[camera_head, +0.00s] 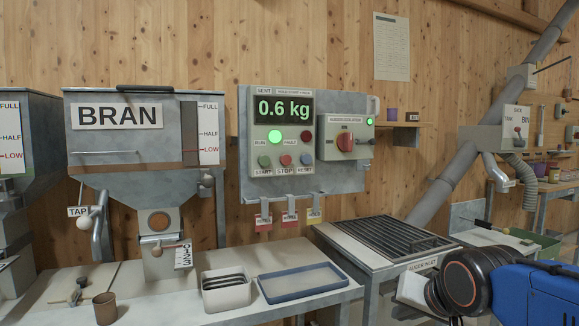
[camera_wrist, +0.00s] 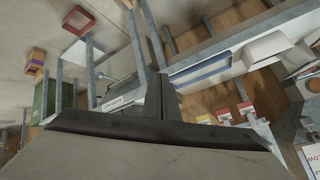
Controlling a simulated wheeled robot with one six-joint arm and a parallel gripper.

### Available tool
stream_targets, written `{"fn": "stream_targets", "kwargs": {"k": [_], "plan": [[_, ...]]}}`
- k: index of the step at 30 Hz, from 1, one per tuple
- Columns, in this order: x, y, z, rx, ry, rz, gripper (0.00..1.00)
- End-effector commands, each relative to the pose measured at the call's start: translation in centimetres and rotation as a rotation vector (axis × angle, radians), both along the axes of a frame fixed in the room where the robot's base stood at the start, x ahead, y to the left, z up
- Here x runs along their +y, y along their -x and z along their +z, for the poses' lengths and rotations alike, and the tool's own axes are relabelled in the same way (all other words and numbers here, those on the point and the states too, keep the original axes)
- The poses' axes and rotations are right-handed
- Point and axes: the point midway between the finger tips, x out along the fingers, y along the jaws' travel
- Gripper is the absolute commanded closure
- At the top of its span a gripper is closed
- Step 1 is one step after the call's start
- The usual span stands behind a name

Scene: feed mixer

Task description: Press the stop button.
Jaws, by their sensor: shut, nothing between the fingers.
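The control panel (camera_head: 247,180) hangs on the wood wall and shows 0.6 kg on its display. The stop button (camera_head: 286,160) is a small red round button above the STOP label, between the green start button (camera_head: 264,162) and the reset button (camera_head: 306,160). The run lamp (camera_head: 275,137) is lit green; the fault lamp (camera_head: 306,136) is dark red. My gripper (camera_wrist: 158,85) is shut and empty in the wrist view. In the head view my arm is at the lower right, well apart from the panel. The wrist view does not show the stop button.
A red rotary switch (camera_head: 345,142) sits right of the buttons. Tags (camera_head: 289,218) hang below the panel. The bench holds a blue tray (camera_head: 300,283), a white bin (camera_head: 226,290) and a brown cup (camera_head: 105,308). A grated auger inlet (camera_head: 390,238) stands right. Space before the panel is clear.

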Motion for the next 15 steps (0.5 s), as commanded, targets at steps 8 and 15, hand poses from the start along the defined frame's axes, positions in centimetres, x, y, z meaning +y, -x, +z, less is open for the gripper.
{"fn": "stream_targets", "kwargs": {"k": [8,15], "plan": [[5.7,-10.7,9.4,-0.229,-0.35,-0.145,1.0],[11.5,-18.0,17.5,-0.374,-0.716,-0.208,1.0]]}}
